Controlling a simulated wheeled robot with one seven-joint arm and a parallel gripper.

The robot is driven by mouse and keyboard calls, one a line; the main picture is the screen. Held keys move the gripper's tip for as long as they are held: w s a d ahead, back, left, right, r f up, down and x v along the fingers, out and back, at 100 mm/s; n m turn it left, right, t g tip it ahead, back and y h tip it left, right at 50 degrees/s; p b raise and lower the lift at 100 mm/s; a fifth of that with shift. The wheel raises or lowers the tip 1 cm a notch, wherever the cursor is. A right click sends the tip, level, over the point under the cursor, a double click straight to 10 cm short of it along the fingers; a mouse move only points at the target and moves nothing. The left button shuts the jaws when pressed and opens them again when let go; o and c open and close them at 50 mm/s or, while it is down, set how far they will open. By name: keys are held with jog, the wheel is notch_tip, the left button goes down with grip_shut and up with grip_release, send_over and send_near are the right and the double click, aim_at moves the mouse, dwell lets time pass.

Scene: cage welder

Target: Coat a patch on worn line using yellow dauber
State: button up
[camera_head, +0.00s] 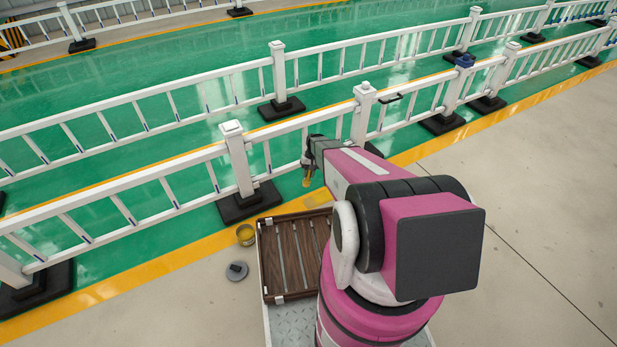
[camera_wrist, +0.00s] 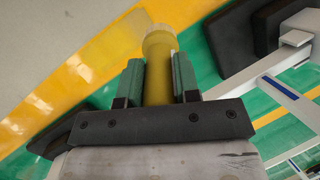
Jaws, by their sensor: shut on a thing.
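My gripper (camera_head: 308,162) is shut on the yellow dauber (camera_head: 307,180), which points down over the floor just past the slatted deck. In the wrist view the dauber (camera_wrist: 158,70) sits between the two green fingers of my gripper (camera_wrist: 158,78). The yellow line (camera_head: 165,263) runs along the floor beside the near railing. In the wrist view the line (camera_wrist: 38,118) shows pale wear spots, and a duller yellow patch (camera_wrist: 112,45) lies beside the dauber's far end. I cannot tell whether the dauber touches the floor.
An open can of yellow (camera_head: 246,235) and a grey round lid-like piece (camera_head: 237,271) are on the floor left of the slatted wooden deck (camera_head: 284,297). The white railing (camera_head: 238,165) with black feet stands close behind my gripper. Bare concrete (camera_head: 540,180) is clear at right.

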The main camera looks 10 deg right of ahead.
aim_at(309, 182)
jog(key=shift+f, duration=3.5)
jog(key=shift+f, duration=0.55)
